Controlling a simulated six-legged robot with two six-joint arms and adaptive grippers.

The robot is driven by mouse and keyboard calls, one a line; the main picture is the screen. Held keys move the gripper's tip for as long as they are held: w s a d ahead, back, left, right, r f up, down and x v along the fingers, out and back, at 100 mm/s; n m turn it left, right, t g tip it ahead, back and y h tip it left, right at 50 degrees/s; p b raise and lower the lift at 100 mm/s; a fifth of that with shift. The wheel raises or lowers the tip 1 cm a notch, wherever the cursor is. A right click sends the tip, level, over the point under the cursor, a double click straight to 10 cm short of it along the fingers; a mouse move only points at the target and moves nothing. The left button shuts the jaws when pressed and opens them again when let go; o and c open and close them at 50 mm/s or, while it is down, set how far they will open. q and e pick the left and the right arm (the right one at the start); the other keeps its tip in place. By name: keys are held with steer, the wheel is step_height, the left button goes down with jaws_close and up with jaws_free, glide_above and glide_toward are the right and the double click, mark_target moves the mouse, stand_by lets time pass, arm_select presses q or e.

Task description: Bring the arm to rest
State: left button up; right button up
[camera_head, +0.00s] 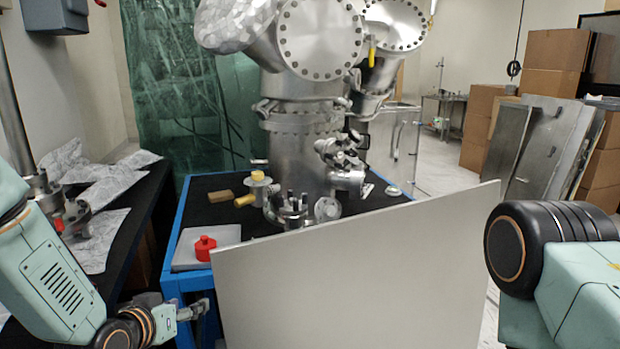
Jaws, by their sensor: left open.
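My left arm (45,265) comes in from the left edge, bent downward. My left gripper (200,309) is open at the lower left, by the front leg of the blue-framed table (178,286). It is small and partly dark in the picture, and nothing shows between its fingers. My right arm (555,255) shows at the right edge as a black joint and a pale green link. Its gripper is outside the picture.
A pale panel (360,280) stands close in front of the table. On the table are a red knobbed part (205,248) on a grey plate and a steel vacuum chamber (305,150). A dark bench (140,215) with foil stands left. Boxes (555,60) are stacked at the right.

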arm_select(q)
steer(key=s+d+f+n+g+y, duration=0.15)
steer(key=s+f+g, duration=0.45)
steer(key=s+f, duration=1)
steer(key=s+f+g, duration=0.2)
steer(key=s+g, duration=0.1)
steer(key=s, duration=0.8)
steer(key=s+f+g, duration=0.2)
steer(key=s+g, duration=0.1)
steer(key=s, duration=0.8)
steer(key=shift+s+d+f+m+y, duration=0.15)
steer(key=shift+s+d+m+y, duration=0.1)
steer(key=shift+m+y, duration=0.2)
